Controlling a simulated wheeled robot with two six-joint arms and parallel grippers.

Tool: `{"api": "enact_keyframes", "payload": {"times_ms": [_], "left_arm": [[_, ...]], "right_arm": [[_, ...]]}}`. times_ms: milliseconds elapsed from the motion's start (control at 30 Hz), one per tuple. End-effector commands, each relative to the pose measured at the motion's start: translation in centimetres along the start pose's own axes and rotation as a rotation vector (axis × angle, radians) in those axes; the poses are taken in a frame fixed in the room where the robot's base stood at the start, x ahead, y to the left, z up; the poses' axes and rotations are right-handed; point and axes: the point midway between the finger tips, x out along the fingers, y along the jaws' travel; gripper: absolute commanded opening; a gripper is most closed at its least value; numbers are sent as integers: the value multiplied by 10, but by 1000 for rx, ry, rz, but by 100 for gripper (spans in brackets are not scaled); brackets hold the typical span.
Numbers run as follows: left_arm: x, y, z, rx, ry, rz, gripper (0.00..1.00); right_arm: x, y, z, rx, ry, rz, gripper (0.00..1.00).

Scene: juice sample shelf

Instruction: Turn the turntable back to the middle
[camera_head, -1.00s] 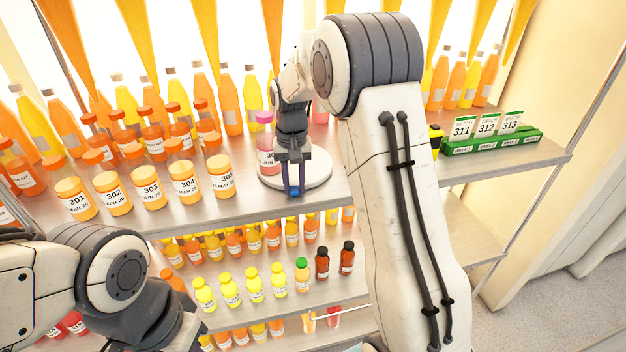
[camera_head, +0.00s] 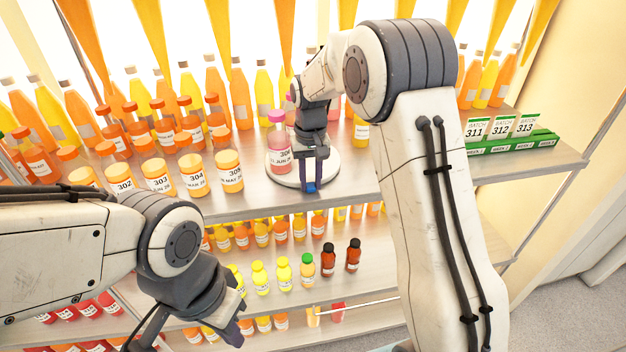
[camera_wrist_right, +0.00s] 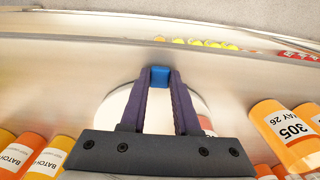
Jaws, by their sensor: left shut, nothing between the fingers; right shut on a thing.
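The turntable is a white round disc (camera_head: 333,166) on the top shelf, partly hidden behind my right arm. A blue tab (camera_head: 311,187) sits at its front edge, slightly right of the disc's middle. A pink bottle with a pink cap, labelled 306 (camera_head: 279,152), stands on the disc's left side. My right gripper (camera_head: 312,180) is shut on the blue tab; in the right wrist view the tab (camera_wrist_right: 159,76) is between the purple fingertips. My left gripper (camera_head: 238,332) is shut and empty, low in front of the lower shelves.
Orange bottles labelled 302 to 305 (camera_head: 194,175) stand left of the turntable. A yellow bottle (camera_head: 361,132) stands to its right. Green holders with batch cards 311 to 313 (camera_head: 500,140) are at the shelf's right end. Small bottles (camera_head: 283,273) fill the shelf below.

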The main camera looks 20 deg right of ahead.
Motion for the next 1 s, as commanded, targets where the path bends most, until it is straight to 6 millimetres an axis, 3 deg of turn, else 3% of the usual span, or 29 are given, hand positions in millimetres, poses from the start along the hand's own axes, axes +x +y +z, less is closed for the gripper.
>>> {"api": "enact_keyframes", "payload": {"times_ms": [167,200,233,267,667,1000], "left_arm": [[0,0,0,0,0,0,0],[0,0,0,0,0,0,0],[0,0,0,0,0,0,0],[0,0,0,0,0,0,0],[3,0,0,0,0,0,0],[21,-2,1,-3,0,0,0]], "right_arm": [[-1,1,-1,2,3,1,0],[-1,1,-1,2,3,1,45],[-1,1,-1,2,2,1,57],[-1,1,-1,2,2,1,60],[-7,0,-1,2,3,0,60],[-69,1,-2,2,8,0,60]]}}
